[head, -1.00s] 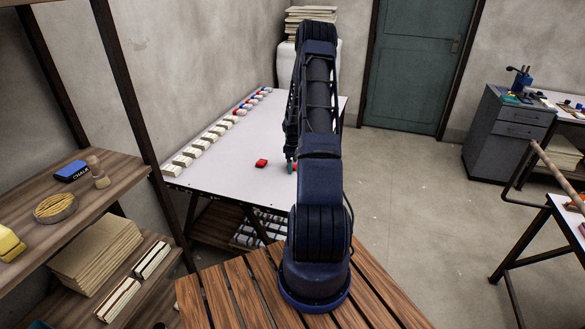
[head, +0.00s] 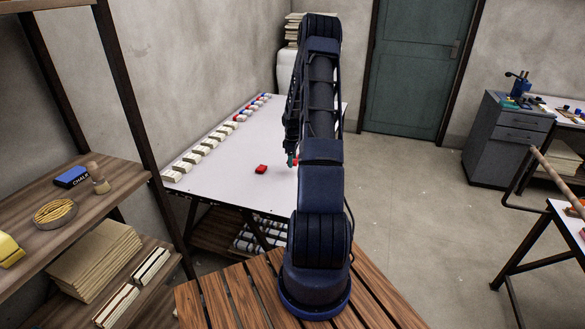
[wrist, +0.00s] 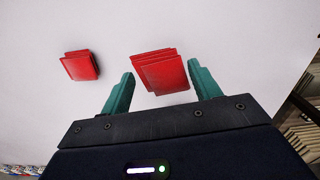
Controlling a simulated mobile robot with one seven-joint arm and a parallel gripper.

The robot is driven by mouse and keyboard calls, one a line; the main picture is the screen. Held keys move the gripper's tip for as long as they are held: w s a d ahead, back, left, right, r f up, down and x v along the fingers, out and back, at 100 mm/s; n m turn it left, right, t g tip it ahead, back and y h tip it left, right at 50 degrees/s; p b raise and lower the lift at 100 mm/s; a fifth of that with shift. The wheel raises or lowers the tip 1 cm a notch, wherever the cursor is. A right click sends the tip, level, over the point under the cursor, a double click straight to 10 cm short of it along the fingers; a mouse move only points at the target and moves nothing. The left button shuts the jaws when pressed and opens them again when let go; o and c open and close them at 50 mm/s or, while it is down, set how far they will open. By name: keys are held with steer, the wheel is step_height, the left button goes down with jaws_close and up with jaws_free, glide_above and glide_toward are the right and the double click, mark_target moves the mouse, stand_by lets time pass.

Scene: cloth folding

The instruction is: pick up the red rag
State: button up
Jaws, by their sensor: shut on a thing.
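My gripper (wrist: 160,71) has two teal fingers and is shut on a folded red rag (wrist: 162,74), which sits between them in the wrist view. In the head view my arm hides most of this rag; a small red bit (head: 296,162) shows beside the teal fingertip (head: 291,159). A second folded red rag (wrist: 80,66) lies apart on the white table, left of my gripper. It also shows in the head view (head: 261,169).
The white table (head: 225,178) has a row of pale folded cloths (head: 200,150) along its wall side, with red and blue ones farther back. A wooden shelf (head: 125,185) stands at left. The table around the second rag is clear.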

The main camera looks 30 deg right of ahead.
step_height(320, 180, up, 14)
stand_by(0.3)
